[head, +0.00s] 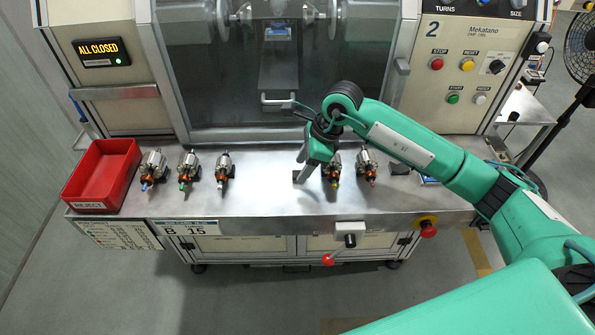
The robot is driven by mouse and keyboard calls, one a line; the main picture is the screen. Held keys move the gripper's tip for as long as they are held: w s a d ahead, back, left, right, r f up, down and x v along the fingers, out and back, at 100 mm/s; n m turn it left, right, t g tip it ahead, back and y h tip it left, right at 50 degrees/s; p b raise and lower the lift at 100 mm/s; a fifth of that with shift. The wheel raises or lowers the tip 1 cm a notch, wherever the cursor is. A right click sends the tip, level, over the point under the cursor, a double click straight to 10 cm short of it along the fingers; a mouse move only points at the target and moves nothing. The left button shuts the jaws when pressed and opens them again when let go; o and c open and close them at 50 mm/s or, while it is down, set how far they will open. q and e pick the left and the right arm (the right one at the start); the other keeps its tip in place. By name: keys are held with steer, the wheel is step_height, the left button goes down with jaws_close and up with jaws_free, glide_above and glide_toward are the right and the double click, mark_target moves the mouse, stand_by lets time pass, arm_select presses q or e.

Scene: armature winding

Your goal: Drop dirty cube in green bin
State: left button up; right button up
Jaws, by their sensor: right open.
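I see no dirty cube and no green bin in the head view. The only bin in view is a red one marked REJECT (101,176), at the bench's left end; it looks empty. My right gripper (309,172) is open, pointing down over the steel bench, right of its middle. My left gripper is not in view.
The winding machine's glass door (230,105) is behind. The bench (262,190) is clear mid-left.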

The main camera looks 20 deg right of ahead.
steer(key=shift+p+x, duration=0.3)
steer(key=shift+x, duration=0.65)
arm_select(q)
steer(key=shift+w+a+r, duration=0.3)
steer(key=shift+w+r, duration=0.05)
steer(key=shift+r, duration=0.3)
arm_select(e)
steer(key=shift+a+f, duration=0.1)
steer(key=shift+f, duration=0.15)
jaws_close()
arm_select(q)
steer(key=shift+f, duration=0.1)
arm_select(e)
steer(key=shift+r, duration=0.2)
